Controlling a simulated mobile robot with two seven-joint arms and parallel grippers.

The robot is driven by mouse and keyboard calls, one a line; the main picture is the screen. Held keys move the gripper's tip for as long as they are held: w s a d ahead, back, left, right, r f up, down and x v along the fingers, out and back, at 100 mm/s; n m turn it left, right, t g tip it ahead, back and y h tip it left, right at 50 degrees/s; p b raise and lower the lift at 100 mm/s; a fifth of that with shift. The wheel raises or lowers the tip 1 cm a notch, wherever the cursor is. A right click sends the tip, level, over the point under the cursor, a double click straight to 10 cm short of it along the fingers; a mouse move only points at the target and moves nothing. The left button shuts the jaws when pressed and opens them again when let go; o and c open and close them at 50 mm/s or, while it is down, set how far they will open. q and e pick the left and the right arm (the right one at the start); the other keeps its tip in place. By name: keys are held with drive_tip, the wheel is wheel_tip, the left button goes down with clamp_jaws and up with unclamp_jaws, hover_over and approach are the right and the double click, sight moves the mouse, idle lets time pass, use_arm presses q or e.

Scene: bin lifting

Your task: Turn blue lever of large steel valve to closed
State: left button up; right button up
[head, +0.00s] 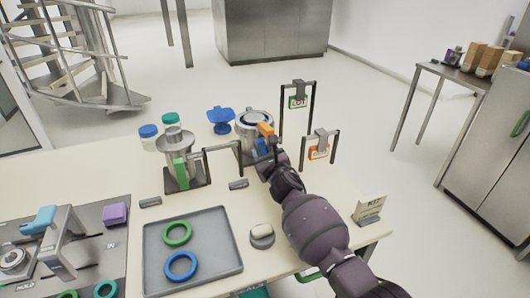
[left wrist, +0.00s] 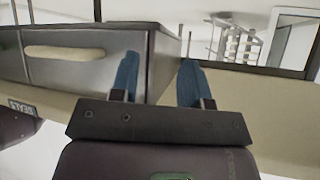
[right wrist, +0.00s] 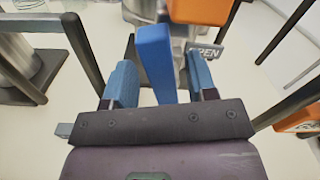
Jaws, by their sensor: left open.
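The large steel valve (head: 251,127) stands at the back of the table in the head view. Its blue lever (right wrist: 155,60) shows in the right wrist view, pointing down between the fingers of my right gripper (right wrist: 161,82). The gripper is open around the lever, with visible gaps beside it. An OPEN label (right wrist: 205,51) and an orange part (right wrist: 203,10) are near the lever's top. In the head view my right gripper (head: 270,150) partly hides the lever. My left gripper (left wrist: 158,78) is open and empty in the left wrist view, near a grey drawer; the head view does not show it.
A steel valve with a green lever (head: 181,173) stands left of the large one. Dark frames with green (head: 298,102) and orange (head: 318,152) tags stand to its right. A grey tray (head: 208,225) holds green and blue rings. A small stand (head: 262,240) is close to my right arm.

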clamp_jaws()
drive_tip(key=n, duration=0.1)
drive_tip(key=a+n, duration=0.1)
drive_tip(key=n, duration=0.2)
drive_tip(key=shift+s+a+f+n, duration=0.2)
drive_tip(key=shift+f+n, duration=0.1)
drive_tip(key=shift+n, duration=0.1)
drive_tip(key=shift+s+a+f+n, duration=0.1)
drive_tip(key=shift+a+f+n, duration=0.1)
drive_tip(key=shift+n, duration=0.4)
drive_tip(key=shift+a+f+n, duration=0.1)
drive_tip(key=shift+f+n, duration=0.1)
drive_tip(key=shift+n, duration=0.4)
drive_tip(key=shift+o, duration=0.4)
unclamp_jaws()
